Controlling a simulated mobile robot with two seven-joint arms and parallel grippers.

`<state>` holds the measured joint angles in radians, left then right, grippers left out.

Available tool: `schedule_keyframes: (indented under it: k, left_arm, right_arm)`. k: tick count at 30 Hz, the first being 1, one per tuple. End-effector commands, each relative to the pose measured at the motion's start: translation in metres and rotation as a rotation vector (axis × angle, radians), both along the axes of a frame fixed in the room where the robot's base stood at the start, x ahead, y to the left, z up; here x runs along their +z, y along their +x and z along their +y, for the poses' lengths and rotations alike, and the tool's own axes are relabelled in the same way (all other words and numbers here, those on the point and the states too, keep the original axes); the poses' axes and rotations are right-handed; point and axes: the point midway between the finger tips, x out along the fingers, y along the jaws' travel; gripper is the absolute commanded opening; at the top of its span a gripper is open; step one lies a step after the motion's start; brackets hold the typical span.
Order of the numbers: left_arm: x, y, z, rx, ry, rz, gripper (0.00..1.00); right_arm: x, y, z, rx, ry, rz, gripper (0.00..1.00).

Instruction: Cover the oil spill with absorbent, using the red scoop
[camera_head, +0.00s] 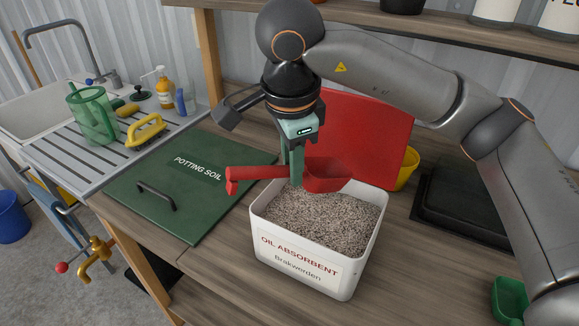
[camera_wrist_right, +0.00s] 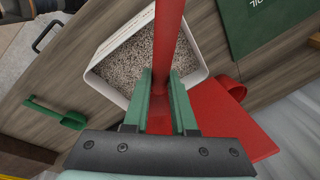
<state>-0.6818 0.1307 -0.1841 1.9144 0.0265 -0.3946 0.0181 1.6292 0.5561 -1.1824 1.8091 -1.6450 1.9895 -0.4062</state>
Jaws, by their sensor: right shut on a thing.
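The red scoop (camera_head: 328,179) is in my right gripper (camera_head: 296,172), above the white bin of oil absorbent (camera_head: 301,272). The gripper's green fingers are shut on the scoop's handle, and its bowl points right in the head view. Whether the bowl holds any absorbent cannot be told. Grey-brown absorbent granules (camera_head: 318,221) fill much of the open bin. In the right wrist view the red handle (camera_wrist_right: 168,45) runs up between the fingers (camera_wrist_right: 169,95), with the bin (camera_wrist_right: 105,88) beyond. The oil spill and my left gripper are not in view.
A red panel (camera_head: 370,125) leans behind the bin, near a yellow container (camera_head: 407,172). A dark green potting soil lid (camera_head: 150,210) lies left of the bin. A black tray (camera_head: 462,215) and a green scoop (camera_head: 510,300) lie right. A sink (camera_head: 40,105) stands far left.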

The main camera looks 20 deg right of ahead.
Motion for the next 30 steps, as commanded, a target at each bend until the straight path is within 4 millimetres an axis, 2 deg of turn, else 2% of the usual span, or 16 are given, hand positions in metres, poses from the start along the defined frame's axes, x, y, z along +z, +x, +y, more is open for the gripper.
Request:
schedule_keyframes:
  k: [1, 10, 17, 30]
  left_arm:
    - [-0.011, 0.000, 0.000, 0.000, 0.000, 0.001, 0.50]
    - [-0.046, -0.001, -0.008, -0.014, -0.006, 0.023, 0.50]
    - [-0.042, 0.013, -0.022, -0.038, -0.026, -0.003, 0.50]
    - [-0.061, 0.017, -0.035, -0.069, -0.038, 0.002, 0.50]
  right_arm:
    - [-0.011, 0.000, -0.003, -0.004, 0.032, 0.005, 0.00]
    - [-0.038, 0.001, -0.010, -0.004, 0.222, 0.024, 0.00]
    - [-0.057, 0.002, -0.016, 0.000, 0.224, 0.025, 0.00]
    - [-0.100, 0.003, -0.029, -0.002, 0.222, 0.024, 0.00]
